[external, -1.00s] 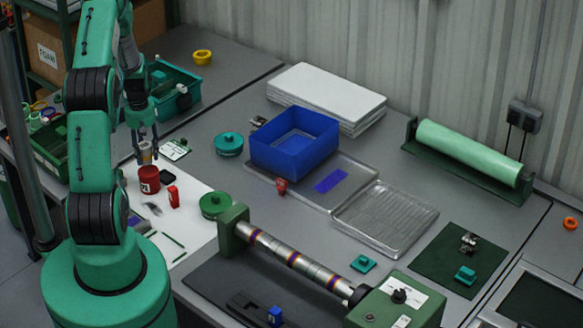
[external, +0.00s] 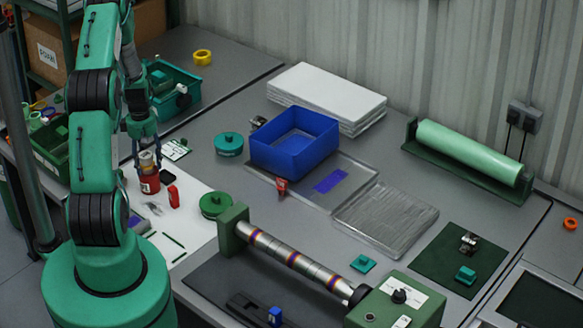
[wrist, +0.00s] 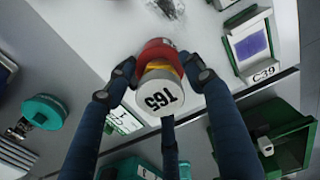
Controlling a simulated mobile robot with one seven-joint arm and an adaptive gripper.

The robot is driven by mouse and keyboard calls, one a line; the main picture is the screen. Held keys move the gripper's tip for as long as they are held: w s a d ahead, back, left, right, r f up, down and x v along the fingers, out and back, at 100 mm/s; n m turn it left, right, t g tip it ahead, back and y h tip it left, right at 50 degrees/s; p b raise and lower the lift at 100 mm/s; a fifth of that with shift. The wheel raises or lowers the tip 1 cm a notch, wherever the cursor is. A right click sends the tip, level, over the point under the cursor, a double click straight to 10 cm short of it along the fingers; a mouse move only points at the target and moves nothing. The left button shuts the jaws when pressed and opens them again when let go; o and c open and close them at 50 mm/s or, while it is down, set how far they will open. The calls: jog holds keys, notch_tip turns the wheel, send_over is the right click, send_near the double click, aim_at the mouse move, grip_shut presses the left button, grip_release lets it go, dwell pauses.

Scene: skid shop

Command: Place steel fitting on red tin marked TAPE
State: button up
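The steel fitting (external: 147,160) is a short cylinder with a yellow band. It stands upright on top of the red tin (external: 150,183), apparently touching it. The tin's lettering is too small to read.
A small red block (external: 173,196) stands close to the tin's right. A green round container (external: 214,205) and a teal one (external: 229,144) lie further right. A teal bin (external: 175,92) is behind. A blue box (external: 294,143) stands mid-bench.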

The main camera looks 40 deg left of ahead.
aim_at(146, 154)
jog(key=shift+r, duration=0.15)
notch_tip(146, 154, up, 12)
jog(key=shift+p, duration=0.55)
dwell(0.4)
dwell(0.5)
